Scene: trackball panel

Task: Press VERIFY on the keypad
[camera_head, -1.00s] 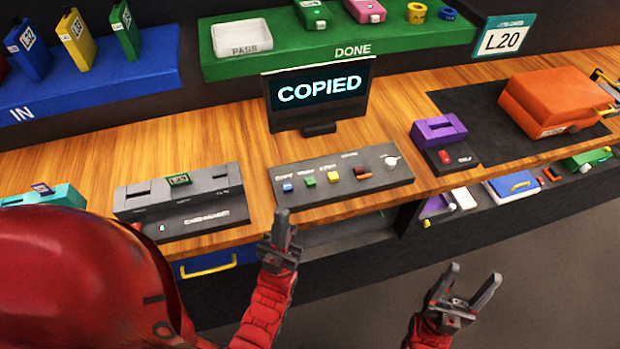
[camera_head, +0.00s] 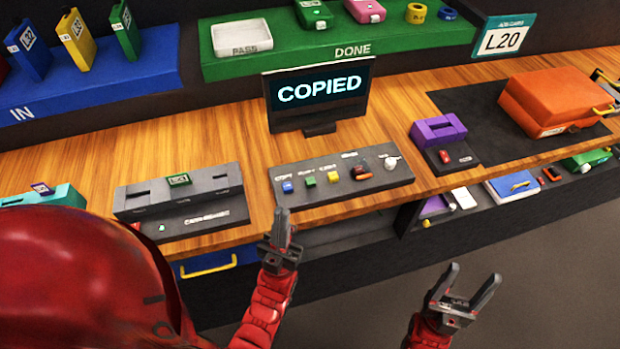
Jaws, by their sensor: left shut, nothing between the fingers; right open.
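The dark grey keypad (camera_head: 325,195) lies on the wooden bench below the screen. It carries a blue button (camera_head: 287,187), a green button (camera_head: 310,181) and a yellow button (camera_head: 333,177) in a row. The small labels behind them are too blurred to read surely. The screen (camera_head: 320,92) reads COPIED. My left gripper (camera_head: 281,215) is shut and empty, pointing up just in front of the keypad's near left edge, apart from the buttons. My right gripper (camera_head: 473,274) is open and empty, in front of the bench to the right.
A grey slotted unit (camera_head: 180,205) holding a small green cartridge stands left of the keypad. A purple device (camera_head: 438,132) with a red button and an orange case (camera_head: 555,100) are to the right. The wood between keypad and purple device is clear. A shelf lies under the bench edge.

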